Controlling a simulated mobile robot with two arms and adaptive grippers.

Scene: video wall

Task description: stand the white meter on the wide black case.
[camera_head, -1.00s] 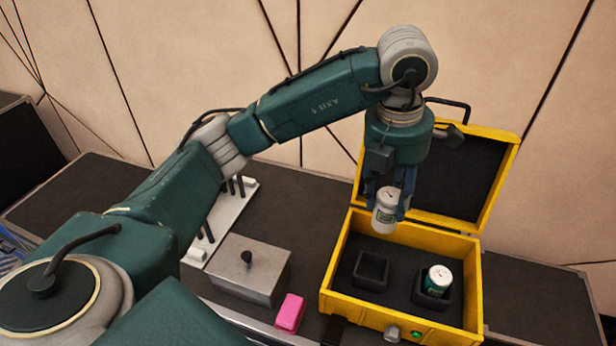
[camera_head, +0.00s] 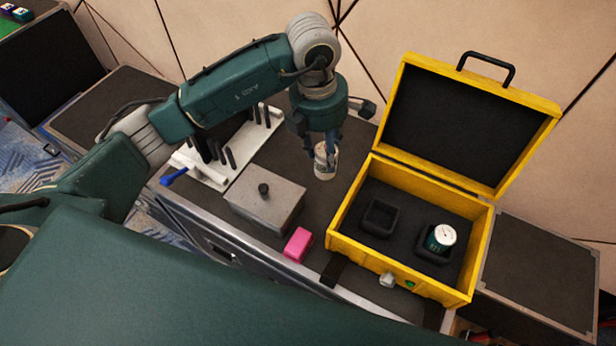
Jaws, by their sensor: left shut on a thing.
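My left gripper (camera_head: 325,150) points down and is shut on the white meter (camera_head: 325,168), a small white cylinder held upright. It hangs just left of the open yellow case (camera_head: 345,222), over a dark top; whether its base touches anything I cannot tell. A similar meter with a white dial and dark green body (camera_head: 443,236) sits in the right foam holder of the yellow case; the left holder (camera_head: 380,217) is empty. Black-topped cases show at the middle (camera_head: 290,158), right (camera_head: 540,272) and far left (camera_head: 60,68); which is the wide one I cannot tell.
A grey metal box with a black knob (camera_head: 283,205) and a pink block (camera_head: 298,243) lie left of the yellow case. A white rack with black pegs (camera_head: 212,180) stands behind the box. The yellow lid (camera_head: 540,122) stands open.

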